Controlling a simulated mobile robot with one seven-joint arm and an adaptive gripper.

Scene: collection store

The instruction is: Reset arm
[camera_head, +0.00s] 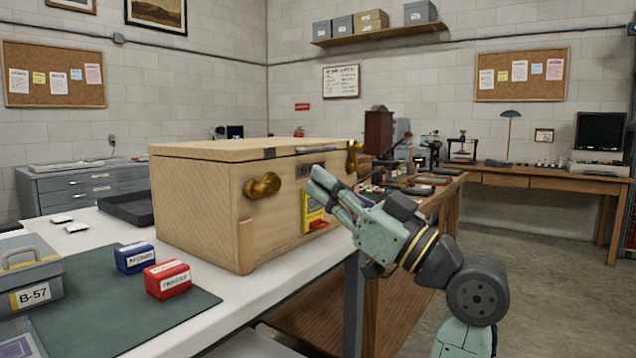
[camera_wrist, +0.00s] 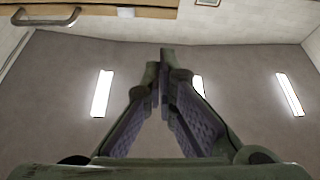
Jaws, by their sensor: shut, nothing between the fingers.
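My arm reaches in from the lower right in the head view, bent at the elbow. A wooden surface with a metal handle (camera_wrist: 45,17) shows at the top left there.
The crate stands on a white table (camera_head: 112,232) with brass-coloured knobs (camera_head: 263,186) on it. A blue block (camera_head: 134,258), a red block (camera_head: 167,279) and a grey box (camera_head: 30,277) are at the left front. A wooden bench (camera_head: 560,181) stands behind. Open floor lies at the right.

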